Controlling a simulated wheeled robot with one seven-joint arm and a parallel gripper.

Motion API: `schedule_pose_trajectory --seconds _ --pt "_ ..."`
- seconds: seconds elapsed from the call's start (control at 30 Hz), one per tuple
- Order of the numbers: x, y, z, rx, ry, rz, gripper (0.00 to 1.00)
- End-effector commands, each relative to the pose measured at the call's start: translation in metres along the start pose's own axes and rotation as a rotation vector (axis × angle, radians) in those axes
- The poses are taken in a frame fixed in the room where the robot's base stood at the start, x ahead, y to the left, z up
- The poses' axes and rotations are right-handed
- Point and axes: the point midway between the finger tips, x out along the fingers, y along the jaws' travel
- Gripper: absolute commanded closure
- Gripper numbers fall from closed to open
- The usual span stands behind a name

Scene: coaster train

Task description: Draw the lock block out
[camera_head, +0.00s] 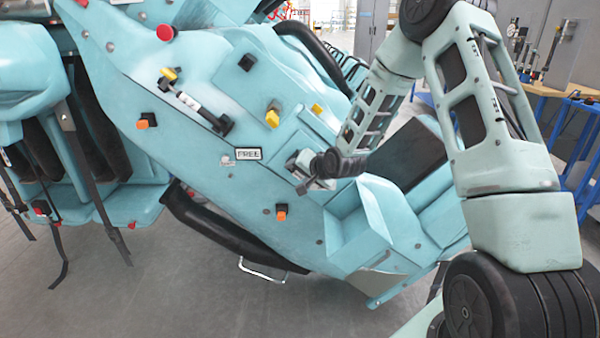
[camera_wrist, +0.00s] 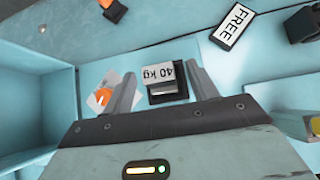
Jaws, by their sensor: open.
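My gripper (camera_wrist: 160,80) is open, with one grey finger on each side of this block. A gap shows beside each finger; I cannot see contact. In the head view, my gripper (camera_head: 305,172) is at the side of the teal coaster car (camera_head: 330,208), and it hides the block there.
A "FREE" plate (camera_head: 248,154) is left of my gripper and also shows in the wrist view (camera_wrist: 232,27). An orange knob (camera_head: 281,212) is below left. In the wrist view, an orange part (camera_wrist: 103,97) on a pale plate is beside the left finger.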

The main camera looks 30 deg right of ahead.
Motion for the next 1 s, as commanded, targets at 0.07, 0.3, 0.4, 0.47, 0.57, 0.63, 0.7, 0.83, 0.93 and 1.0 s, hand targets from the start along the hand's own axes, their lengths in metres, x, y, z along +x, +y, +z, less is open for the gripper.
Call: schedule_pose_trajectory --seconds 0.07,0.3,0.4,0.47,0.57,0.63,0.7,0.83,0.93,1.0 --pt "0.0031 -0.0001 -0.0001 0.000 0.000 0.000 0.42" --pt "0.0042 0.0000 0.0000 0.000 0.000 0.000 0.42" --pt "0.0041 -0.0001 0.0000 0.000 0.000 0.000 0.58" --pt "0.0041 -0.0001 0.0000 0.000 0.000 0.000 0.75" --pt "0.0040 -0.0001 0.0000 0.000 0.000 0.000 0.96" --pt "0.0040 -0.0001 0.0000 0.000 0.000 0.000 0.82" --pt "0.0039 0.0000 0.0000 0.000 0.000 0.000 0.95" --pt "0.0033 0.0000 0.0008 0.000 0.000 0.000 0.95" --pt "0.0010 -0.0001 0.0033 0.000 -0.001 0.000 0.95" --pt "-0.0009 -0.0002 0.0052 0.000 0.000 -0.001 0.95"
